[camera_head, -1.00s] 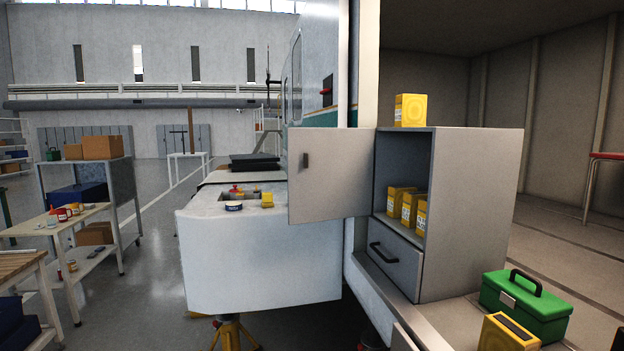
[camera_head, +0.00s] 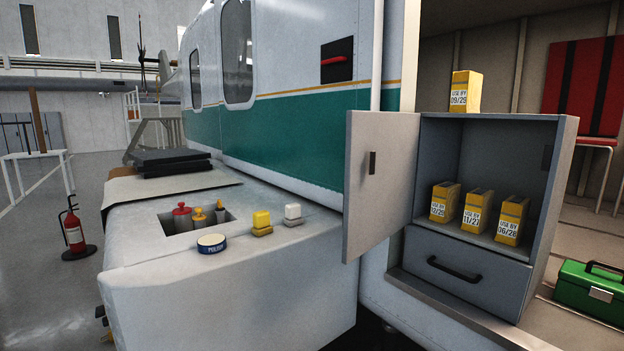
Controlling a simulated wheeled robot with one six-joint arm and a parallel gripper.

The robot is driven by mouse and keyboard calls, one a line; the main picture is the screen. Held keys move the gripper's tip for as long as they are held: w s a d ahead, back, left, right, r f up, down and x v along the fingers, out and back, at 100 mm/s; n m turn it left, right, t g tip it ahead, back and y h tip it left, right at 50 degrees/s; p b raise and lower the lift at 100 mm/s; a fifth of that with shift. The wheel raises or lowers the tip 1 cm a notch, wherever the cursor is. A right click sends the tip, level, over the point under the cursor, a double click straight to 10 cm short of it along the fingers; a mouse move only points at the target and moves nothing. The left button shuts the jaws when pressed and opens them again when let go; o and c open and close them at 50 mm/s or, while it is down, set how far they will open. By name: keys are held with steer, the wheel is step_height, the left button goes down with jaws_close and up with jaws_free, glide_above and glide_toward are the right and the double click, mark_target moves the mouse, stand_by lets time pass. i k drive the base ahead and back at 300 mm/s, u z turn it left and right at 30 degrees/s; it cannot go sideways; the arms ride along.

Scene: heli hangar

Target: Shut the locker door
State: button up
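The grey locker (camera_head: 562,190) stands on a ledge at the helicopter's opening, in the right half of the head view. Its door (camera_head: 385,205) is hinged on the locker's left side and stands wide open, swung out to the left. A small dark handle (camera_head: 372,162) is on the door. Inside are several yellow boxes (camera_head: 474,210) with use-by labels. Below them is a closed drawer (camera_head: 440,275) with a black handle. Another yellow box (camera_head: 466,92) stands on top of the locker. My gripper is not in view.
A white sponson (camera_head: 240,300) juts out left of the door, bearing a blue polish tin (camera_head: 211,244), yellow (camera_head: 262,222) and white (camera_head: 293,213) blocks, and bottles in a recess. A green toolbox (camera_head: 590,290) sits right of the locker. A fire extinguisher (camera_head: 74,230) stands on the floor at left.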

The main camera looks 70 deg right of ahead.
mark_target(376, 205)
steer(key=i, duration=0.75)
steer(key=z, duration=3.5)
steer(key=i, duration=0.5)
steer(key=u, duration=0.85)
steer(key=k, duration=0.5)
